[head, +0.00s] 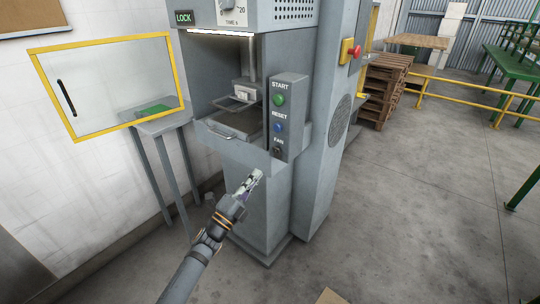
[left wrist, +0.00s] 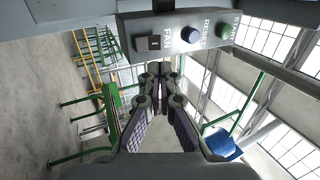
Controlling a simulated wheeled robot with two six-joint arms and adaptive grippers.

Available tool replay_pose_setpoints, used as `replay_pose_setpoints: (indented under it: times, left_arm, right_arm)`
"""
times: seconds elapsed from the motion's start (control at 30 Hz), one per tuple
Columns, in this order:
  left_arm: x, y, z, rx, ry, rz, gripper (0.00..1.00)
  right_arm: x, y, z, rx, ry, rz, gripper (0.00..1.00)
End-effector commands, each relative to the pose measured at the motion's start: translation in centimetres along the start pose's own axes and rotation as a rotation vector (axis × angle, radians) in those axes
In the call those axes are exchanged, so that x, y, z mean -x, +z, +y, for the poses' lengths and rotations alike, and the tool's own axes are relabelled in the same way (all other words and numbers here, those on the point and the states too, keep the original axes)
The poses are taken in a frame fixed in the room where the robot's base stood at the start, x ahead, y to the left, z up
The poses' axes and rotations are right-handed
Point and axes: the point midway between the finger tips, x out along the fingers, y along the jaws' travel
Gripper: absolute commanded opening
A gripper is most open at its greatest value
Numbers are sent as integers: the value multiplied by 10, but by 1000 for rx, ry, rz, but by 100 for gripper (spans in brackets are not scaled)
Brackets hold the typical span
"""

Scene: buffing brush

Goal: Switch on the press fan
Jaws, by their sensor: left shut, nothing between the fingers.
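The grey press (head: 262,205) stands in the middle of the head view. Its control box (head: 299,92) carries a green START button (head: 279,99), a blue RESET button (head: 278,127) and, lowest, a dark FAN switch (head: 278,151). The FAN switch also shows in the left wrist view (left wrist: 148,43), sideways, above the fingers. Which way the switch is set is too small to tell. My left gripper (head: 257,174) is shut and empty, below and left of the FAN switch, and looks apart from it. Its fingers show in the left wrist view (left wrist: 160,72). My right gripper is out of view.
A yellow-framed clear door (head: 106,44) stands open at the left, in front of a small side table (head: 168,124). A red emergency button (head: 355,52) is on the press's right side. Pallets (head: 385,92) and a yellow rail (head: 465,84) stand behind.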

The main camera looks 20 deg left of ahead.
Motion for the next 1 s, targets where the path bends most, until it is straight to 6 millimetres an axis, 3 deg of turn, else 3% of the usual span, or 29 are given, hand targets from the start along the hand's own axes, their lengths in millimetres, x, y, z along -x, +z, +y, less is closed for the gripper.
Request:
replay_pose_setpoints:
  times: [0.2, 0.4, 0.87, 1.0]
  left_arm:
    - [-49, 0, -3, 2, -2, -1, 0]
    - [-77, 0, -1, 2, 0, -1, 0]
    - [-86, 0, 0, 0, 1, 0, 0]
    - [-90, 0, -5, 2, 17, -1, 0]
  right_arm:
    - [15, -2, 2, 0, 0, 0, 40]
    - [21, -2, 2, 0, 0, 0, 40]
    - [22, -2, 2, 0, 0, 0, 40]
    - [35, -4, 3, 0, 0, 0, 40]
